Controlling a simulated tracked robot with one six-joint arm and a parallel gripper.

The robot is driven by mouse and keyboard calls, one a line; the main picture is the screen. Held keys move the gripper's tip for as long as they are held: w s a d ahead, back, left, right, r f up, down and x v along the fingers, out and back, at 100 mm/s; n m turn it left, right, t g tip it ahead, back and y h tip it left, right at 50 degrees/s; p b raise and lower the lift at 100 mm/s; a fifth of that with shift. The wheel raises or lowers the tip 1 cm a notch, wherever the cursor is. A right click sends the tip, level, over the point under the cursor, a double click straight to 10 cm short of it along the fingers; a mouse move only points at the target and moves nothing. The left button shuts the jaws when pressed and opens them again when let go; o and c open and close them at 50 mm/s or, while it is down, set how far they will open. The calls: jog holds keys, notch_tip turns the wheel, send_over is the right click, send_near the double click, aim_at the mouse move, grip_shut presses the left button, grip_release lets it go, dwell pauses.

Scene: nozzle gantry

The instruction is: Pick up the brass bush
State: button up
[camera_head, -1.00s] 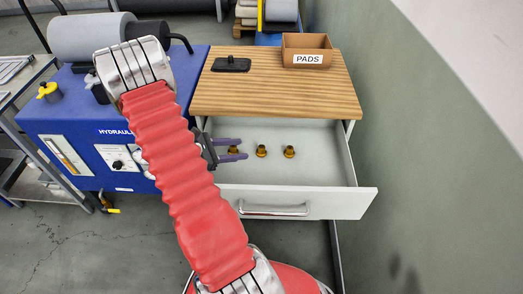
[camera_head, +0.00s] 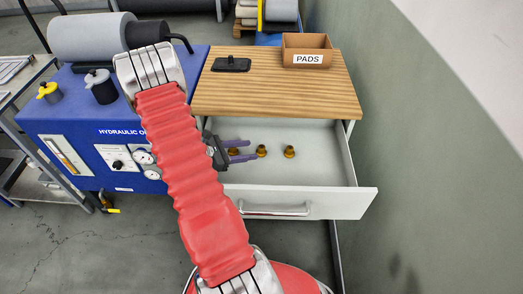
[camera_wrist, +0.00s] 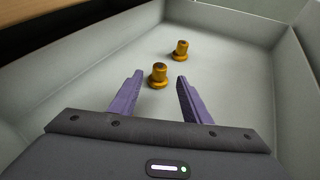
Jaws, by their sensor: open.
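Three brass bushes stand upright in a row in the open drawer (camera_head: 325,172): a left one (camera_head: 232,153), a middle one (camera_head: 261,151) and a right one (camera_head: 289,151). My gripper (camera_head: 253,150) points right, with its purple fingers open and empty over the left bush. In the wrist view, a nearer bush (camera_wrist: 158,76), seemingly the middle one, shows between the fingertips (camera_wrist: 160,80). A farther bush (camera_wrist: 181,50), seemingly the right one, stands beyond it. The left bush is out of the wrist view. I cannot tell the exact fingertip height above the drawer floor.
The drawer walls enclose the gripper's area. A wooden top (camera_head: 275,90) above the drawer bears a PADS box (camera_head: 307,59) and a black pad (camera_head: 231,64). A blue hydraulic unit (camera_head: 75,125) stands left. A green wall (camera_head: 420,150) is at right. The drawer's right part is clear.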

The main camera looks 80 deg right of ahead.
aim_at(258, 150)
jog(key=shift+f+x, duration=0.15)
jog(key=shift+x, duration=1.15)
jog(key=shift+f+x, duration=0.15)
jog(key=shift+x, duration=1.15)
jog(key=shift+w, duration=0.15)
jog(key=shift+c, duration=0.3)
grip_shut()
